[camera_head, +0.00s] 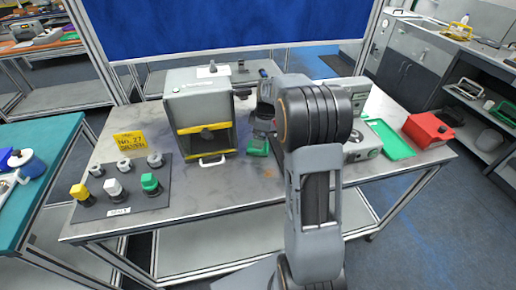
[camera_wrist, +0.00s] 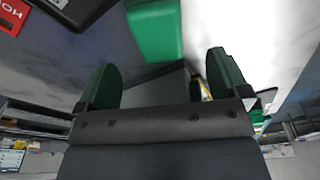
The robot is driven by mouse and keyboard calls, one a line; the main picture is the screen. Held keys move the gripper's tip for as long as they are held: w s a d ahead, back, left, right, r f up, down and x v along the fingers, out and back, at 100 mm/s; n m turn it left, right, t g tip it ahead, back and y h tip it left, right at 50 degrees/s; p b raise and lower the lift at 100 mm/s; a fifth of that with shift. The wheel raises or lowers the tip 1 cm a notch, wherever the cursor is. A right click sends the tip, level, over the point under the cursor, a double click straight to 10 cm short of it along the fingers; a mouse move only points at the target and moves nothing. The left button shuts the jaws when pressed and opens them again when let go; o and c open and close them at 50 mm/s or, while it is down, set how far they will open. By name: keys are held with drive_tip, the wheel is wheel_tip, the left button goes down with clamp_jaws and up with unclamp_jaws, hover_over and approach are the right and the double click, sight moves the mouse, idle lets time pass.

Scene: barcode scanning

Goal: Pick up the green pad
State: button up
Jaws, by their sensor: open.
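A green block (camera_wrist: 155,30), which looks like the green pad, shows at the top of the wrist view. It lies beyond my fingertips and roughly between their lines, with a gap to them. My gripper (camera_wrist: 165,78) is open, its two dark green fingers wide apart with nothing between them. In the head view a small green piece (camera_head: 257,146) shows on the table just right of the yellow-edged grey machine. I cannot tell for sure that it is the same thing. My arm hides much of that area.
The grey machine (camera_head: 199,110) stands left of my arm. A mat (camera_head: 123,205) with several knobs lies at the front left of the table. A green tray (camera_head: 390,140) and a red box (camera_head: 428,129) are at the right. The table front between mat and arm is clear.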

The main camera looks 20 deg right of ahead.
drive_tip(key=shift+w+a+f+p, duration=0.1)
drive_tip(key=shift+f+p, duration=0.1)
drive_tip(key=shift+f, duration=0.8)
drive_tip(key=shift+w+a+f+p, duration=0.1)
drive_tip(key=shift+a+f+p, duration=0.1)
drive_tip(key=shift+f, duration=0.75)
drive_tip(key=shift+w+a+f+p, duration=0.1)
drive_tip(key=shift+f+p, duration=0.1)
drive_tip(key=shift+f, duration=0.8)
drive_tip(key=shift+c, duration=0.2)
drive_tip(key=c, duration=1)
drive_tip(key=shift+c, duration=0.3)
drive_tip(key=shift+r, duration=0.15)
drive_tip(key=shift+r, duration=0.5)
drive_tip(key=s+a+r+b, duration=0.2)
drive_tip(key=s+r+b, duration=0.1)
drive_tip(key=s+r, duration=0.8)
drive_tip(key=s, duration=0.2)
drive_tip(key=shift+s+a+r, duration=0.35)
drive_tip(key=shift+s+r, duration=0.05)
